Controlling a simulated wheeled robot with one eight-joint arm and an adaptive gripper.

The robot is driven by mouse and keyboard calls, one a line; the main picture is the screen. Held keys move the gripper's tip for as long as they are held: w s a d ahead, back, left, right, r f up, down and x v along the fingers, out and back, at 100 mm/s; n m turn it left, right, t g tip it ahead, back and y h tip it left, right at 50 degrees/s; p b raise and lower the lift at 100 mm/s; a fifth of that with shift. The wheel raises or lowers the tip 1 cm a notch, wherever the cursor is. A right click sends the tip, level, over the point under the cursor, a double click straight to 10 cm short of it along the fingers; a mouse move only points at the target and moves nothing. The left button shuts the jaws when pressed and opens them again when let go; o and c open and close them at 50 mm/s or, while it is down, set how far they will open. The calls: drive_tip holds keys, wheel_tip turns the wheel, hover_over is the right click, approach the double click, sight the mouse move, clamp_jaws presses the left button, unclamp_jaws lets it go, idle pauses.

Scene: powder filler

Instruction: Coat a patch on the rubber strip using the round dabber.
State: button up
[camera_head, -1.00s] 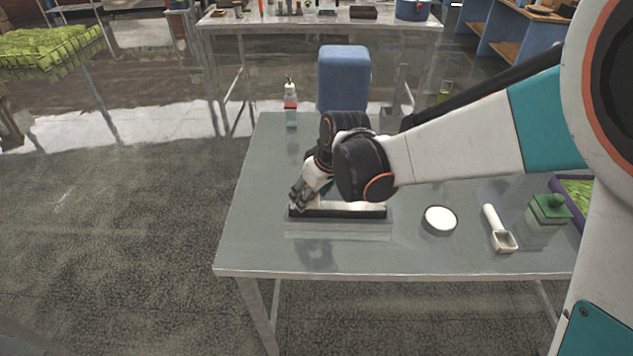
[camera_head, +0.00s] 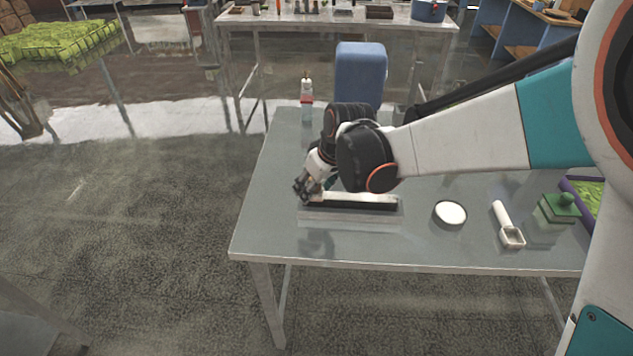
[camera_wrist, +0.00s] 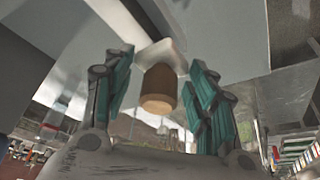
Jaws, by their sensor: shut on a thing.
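The rubber strip (camera_head: 360,207) is a long dark bar lying left to right on the grey table, with a pale, whitish upper surface. My gripper (camera_head: 301,188) is above the strip's left end, pointing down. In the wrist view, its teal fingers (camera_wrist: 162,85) are shut on the round dabber (camera_wrist: 158,88), of which a brown cylinder with a pale part beyond it shows. I cannot tell whether the dabber touches the strip. In the head view, the gripper and my arm hide most of the dabber.
A round dish of white powder (camera_head: 450,213) stands right of the strip. Farther right are a white scoop (camera_head: 509,228), a green knobbed block (camera_head: 558,208) and a purple-edged tray (camera_head: 571,187). A small bottle (camera_head: 307,98) stands at the back left. The table's front left is clear.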

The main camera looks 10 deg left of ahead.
drive_tip(key=shift+w+r+p, duration=0.15)
drive_tip(key=shift+r+p, duration=0.3)
drive_tip(key=shift+r, duration=0.45)
drive_tip(key=shift+r+p, duration=1.4)
drive_tip(key=shift+r, duration=0.85)
